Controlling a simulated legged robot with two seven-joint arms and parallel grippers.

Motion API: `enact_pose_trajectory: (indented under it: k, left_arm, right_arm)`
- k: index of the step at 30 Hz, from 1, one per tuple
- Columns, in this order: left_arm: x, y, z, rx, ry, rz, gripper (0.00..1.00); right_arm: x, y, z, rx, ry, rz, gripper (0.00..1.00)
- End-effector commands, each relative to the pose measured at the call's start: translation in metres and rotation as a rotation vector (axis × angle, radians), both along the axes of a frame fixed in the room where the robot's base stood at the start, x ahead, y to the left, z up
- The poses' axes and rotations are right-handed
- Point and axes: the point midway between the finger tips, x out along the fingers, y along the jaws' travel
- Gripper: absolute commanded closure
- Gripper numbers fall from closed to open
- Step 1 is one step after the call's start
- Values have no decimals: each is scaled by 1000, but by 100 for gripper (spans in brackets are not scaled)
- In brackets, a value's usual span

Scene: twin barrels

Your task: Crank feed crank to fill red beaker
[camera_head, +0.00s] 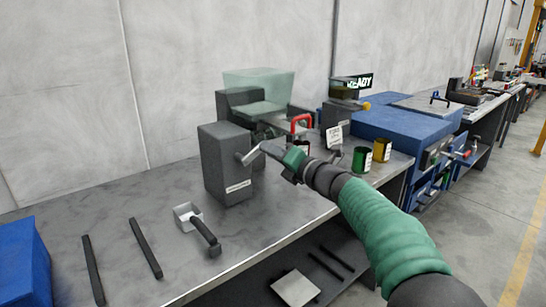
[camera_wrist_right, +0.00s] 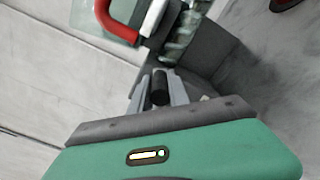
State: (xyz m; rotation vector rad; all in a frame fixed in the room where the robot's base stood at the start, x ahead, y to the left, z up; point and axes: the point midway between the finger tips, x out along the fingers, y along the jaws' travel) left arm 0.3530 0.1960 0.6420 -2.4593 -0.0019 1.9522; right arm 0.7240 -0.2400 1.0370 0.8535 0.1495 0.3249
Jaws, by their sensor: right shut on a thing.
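The feed crank (camera_head: 248,156) sticks out of the front of a dark grey box (camera_head: 226,165) on the bench. My right gripper (camera_head: 272,150) is shut on the crank's handle; the black grip (camera_wrist_right: 160,88) shows between its fingers in the right wrist view. A clear hopper (camera_head: 258,84) stands behind the box. A small dark reddish thing (camera_head: 301,146) with a pale label is partly hidden behind my gripper; it may be the red beaker, and its contents cannot be seen. My left gripper is not in view.
A red handle (camera_head: 301,121) stands behind my right gripper and also shows in the wrist view (camera_wrist_right: 122,18). A green beaker (camera_head: 361,160) and a yellow beaker (camera_head: 381,150) stand to the right.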

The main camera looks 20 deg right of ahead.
Motion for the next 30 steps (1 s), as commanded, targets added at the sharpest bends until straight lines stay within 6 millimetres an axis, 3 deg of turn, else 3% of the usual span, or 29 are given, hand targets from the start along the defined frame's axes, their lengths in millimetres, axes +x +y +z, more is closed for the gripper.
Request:
enact_pose_trajectory:
  k: [13,14,18,30]
  left_arm:
    - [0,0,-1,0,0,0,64]
    - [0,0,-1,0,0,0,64]
    - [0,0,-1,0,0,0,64]
    - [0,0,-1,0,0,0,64]
  right_arm:
    - [0,4,-1,-10,-1,7,100]
    - [0,4,-1,-10,-1,7,76]
    - [0,3,-1,-10,-1,6,57]
    - [-8,-2,0,-9,-2,2,57]
